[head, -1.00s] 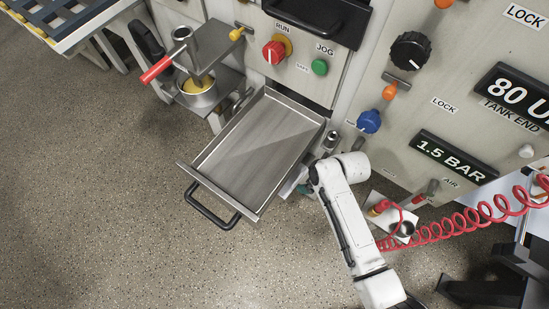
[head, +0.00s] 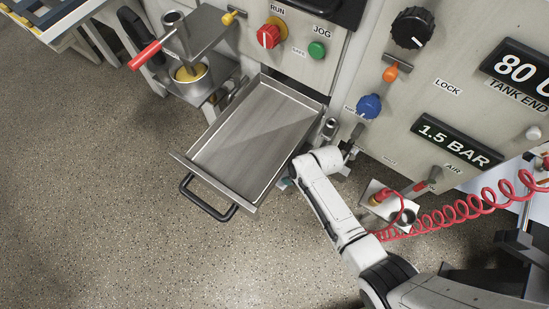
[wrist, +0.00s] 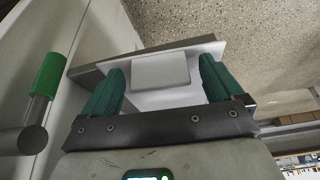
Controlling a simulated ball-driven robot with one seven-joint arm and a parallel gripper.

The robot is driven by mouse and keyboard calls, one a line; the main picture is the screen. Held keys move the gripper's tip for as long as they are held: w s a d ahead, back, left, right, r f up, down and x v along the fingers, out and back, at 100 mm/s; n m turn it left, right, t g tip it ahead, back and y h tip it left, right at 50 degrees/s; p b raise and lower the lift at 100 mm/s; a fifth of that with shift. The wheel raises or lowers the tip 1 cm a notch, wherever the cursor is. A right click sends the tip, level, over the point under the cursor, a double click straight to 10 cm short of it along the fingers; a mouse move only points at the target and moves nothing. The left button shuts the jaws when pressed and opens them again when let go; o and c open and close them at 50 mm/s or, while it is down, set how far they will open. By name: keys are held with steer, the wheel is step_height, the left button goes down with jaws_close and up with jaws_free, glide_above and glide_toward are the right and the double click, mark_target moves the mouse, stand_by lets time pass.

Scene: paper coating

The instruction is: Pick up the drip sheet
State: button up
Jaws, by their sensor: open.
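My gripper (wrist: 162,66) is open in the wrist view, with one green finger on each side. Between the fingertips is a light grey rounded block (wrist: 161,71) on a thin white sheet-like piece (wrist: 150,99), which may be the drip sheet; I cannot tell for sure. The fingers look close beside it, and contact is not clear. In the head view my arm hides most of the gripper; a bit of green (head: 283,183) shows by the tray's right side. No separate drip sheet is clear in that view.
A pulled-out metal tray (head: 180,157) with a black handle (head: 208,205) is left of my arm. A pot (head: 193,82) stands beyond it. A red coiled hose (head: 455,220) runs at right. A green-gripped lever (wrist: 48,75) is left in the wrist view. Floor at left is clear.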

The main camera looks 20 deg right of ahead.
steer(key=shift+c, duration=0.3)
steer(key=c, duration=1.1)
